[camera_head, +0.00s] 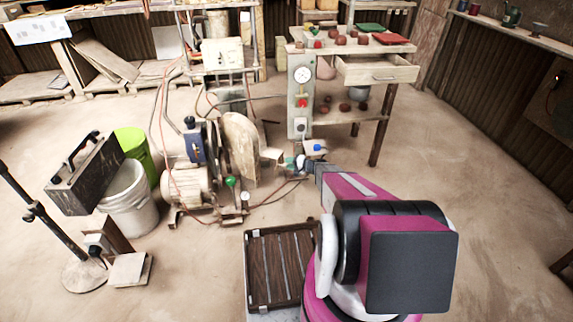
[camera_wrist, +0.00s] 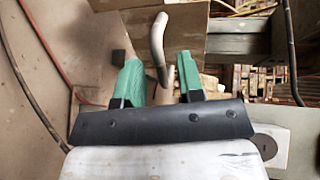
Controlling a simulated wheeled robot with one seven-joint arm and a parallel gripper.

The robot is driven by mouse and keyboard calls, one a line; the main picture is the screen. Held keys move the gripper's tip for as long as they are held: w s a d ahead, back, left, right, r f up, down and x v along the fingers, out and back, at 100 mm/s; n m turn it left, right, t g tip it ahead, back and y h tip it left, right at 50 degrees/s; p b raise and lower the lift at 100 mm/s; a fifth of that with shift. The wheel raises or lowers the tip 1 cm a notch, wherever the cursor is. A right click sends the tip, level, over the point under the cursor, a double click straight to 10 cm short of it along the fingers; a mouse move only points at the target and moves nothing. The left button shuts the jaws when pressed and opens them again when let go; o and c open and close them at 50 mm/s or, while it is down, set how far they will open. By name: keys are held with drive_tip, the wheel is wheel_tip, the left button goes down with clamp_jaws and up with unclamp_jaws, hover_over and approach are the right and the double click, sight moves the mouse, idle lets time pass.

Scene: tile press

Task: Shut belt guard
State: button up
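The belt guard looks like the rounded tan panel (camera_head: 240,148) standing upright beside the motor and pulley unit in the head view. It appears swung out from the machine. My gripper (camera_head: 284,161) is just right of this panel, low near the floor. In the wrist view my gripper (camera_wrist: 157,66) has its two green fingers apart, with a clear gap between them. A curved grey handle (camera_wrist: 157,45) on a tan surface (camera_wrist: 185,35) shows between and beyond the fingers. I cannot tell whether either finger touches it.
The electric motor (camera_head: 187,186) and loose hoses lie left of the panel. A gauge post (camera_head: 300,95) and a wooden bench (camera_head: 372,70) with a drawer stand behind. A slatted dark crate (camera_head: 272,266) is near my base. The floor at right is open.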

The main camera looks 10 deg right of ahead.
drive_tip(key=shift+x, duration=1)
drive_tip(key=shift+s, duration=0.1)
clamp_jaws()
